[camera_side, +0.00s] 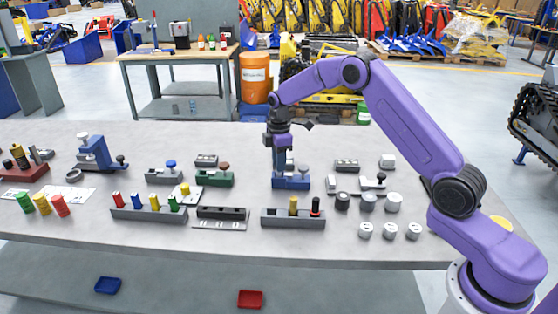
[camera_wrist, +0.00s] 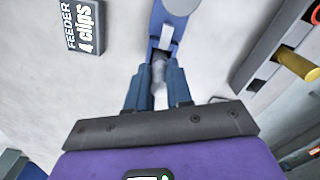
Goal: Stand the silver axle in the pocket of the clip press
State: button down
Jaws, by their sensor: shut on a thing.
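My gripper (camera_side: 283,168) is low over a blue press (camera_side: 292,182) near the middle of the table. In the wrist view my gripper (camera_wrist: 158,72) points at the blue press (camera_wrist: 163,28), which has a pale round cap. The fingers are shut on the silver axle (camera_wrist: 158,80), whose pale shaft shows between them. The axle's lower end is at or just above the press; I cannot tell if it is in the pocket. In the side view the fingers and press hide the axle. A similar blue press (camera_side: 97,157) stands at the left.
In front is a grey rack (camera_side: 277,220) with a yellow and a black peg; it also shows in the wrist view (camera_wrist: 262,62). Dark and pale round parts (camera_side: 368,202) stand to the right. Green press (camera_side: 212,178) is left.

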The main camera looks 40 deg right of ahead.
jog(key=shift+f, duration=0.15)
jog(key=shift+c, duration=2.3)
grip_release()
jog(key=shift+r, duration=3.55)
